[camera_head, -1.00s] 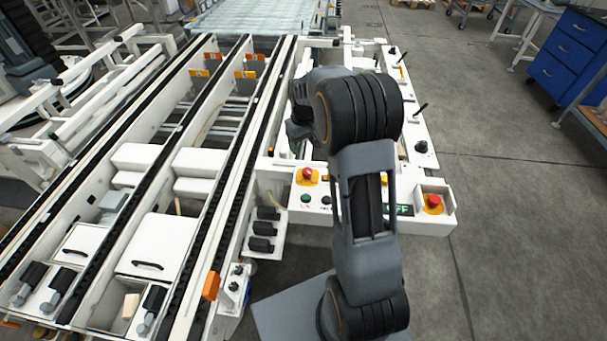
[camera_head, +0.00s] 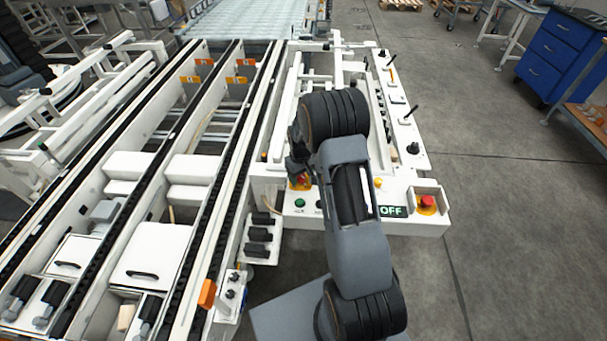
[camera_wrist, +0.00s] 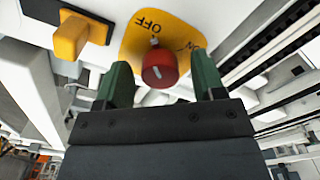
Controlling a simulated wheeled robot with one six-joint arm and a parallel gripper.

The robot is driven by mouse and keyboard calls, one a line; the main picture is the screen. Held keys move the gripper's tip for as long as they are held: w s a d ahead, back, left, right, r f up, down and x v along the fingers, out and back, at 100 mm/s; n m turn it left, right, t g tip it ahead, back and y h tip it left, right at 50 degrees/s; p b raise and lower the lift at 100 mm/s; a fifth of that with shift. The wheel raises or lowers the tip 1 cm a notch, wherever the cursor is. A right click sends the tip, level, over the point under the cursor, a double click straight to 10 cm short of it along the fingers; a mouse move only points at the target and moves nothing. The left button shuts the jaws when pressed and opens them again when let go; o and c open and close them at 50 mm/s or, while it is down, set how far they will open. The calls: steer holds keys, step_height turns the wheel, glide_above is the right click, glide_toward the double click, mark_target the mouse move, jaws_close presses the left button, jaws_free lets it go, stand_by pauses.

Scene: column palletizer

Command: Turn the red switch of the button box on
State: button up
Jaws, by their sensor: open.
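The red switch (camera_wrist: 158,70) is a round red knob on a yellow plate (camera_wrist: 140,48) marked OFF and ON, seen upside down in the wrist view. My open gripper (camera_wrist: 165,75) has one green finger on each side of the knob. A gap shows between each finger and the knob; I cannot tell whether the fingers reach its depth. In the head view, the switch (camera_head: 303,182) shows in part at the left of the white button box (camera_head: 345,219), and my wrist hides much of it. The box's green sign (camera_head: 393,211) reads OFF.
A red emergency button (camera_head: 427,202) sits at the box's right end. A green button (camera_head: 300,202) is below the switch. A yellow block (camera_wrist: 72,36) shows at upper left in the wrist view. Conveyor rails (camera_head: 225,150) run at left; open floor lies at right.

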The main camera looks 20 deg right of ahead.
steer(key=shift+c, duration=0.2)
steer(key=c, duration=0.9)
steer(key=shift+d, duration=0.15)
steer(key=shift+f+m, duration=0.1)
steer(key=shift+m, duration=0.3)
steer(key=m+b, duration=0.1)
steer(key=m, duration=0.2)
steer(key=shift+b, duration=0.35)
steer(key=m+b, duration=0.1)
steer(key=m, duration=0.4)
steer(key=m+b, duration=0.1)
steer(key=m, duration=0.4)
steer(key=shift+m+b, duration=0.5)
steer(key=shift+m, duration=1.7)
